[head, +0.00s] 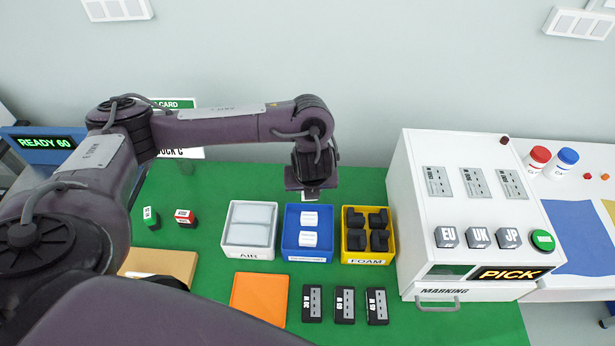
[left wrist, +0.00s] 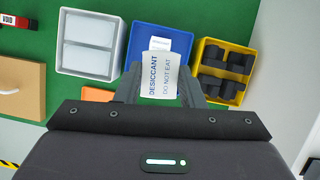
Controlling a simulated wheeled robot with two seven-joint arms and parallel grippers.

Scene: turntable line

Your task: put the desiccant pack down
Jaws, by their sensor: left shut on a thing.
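A white desiccant pack (left wrist: 158,74), printed "DESICCANT DO NOT EAT", is held between the two fingers of my left gripper (left wrist: 160,80). In the head view my left gripper (head: 311,192) hangs above the green table, just behind the blue bin (head: 290,246); the held pack is mostly hidden there. The blue bin holds two white packs (head: 309,239). In the left wrist view the held pack overlaps the blue bin (left wrist: 143,35) and hides part of it. My right gripper is not in view.
Left of the blue bin is a white bin marked AIR (head: 249,250); right is a yellow FOAM bin (head: 368,258) with black blocks. The white marking machine (head: 420,215) stands at right. An orange sheet (head: 259,296) and several dark boxes (head: 344,305) lie in front.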

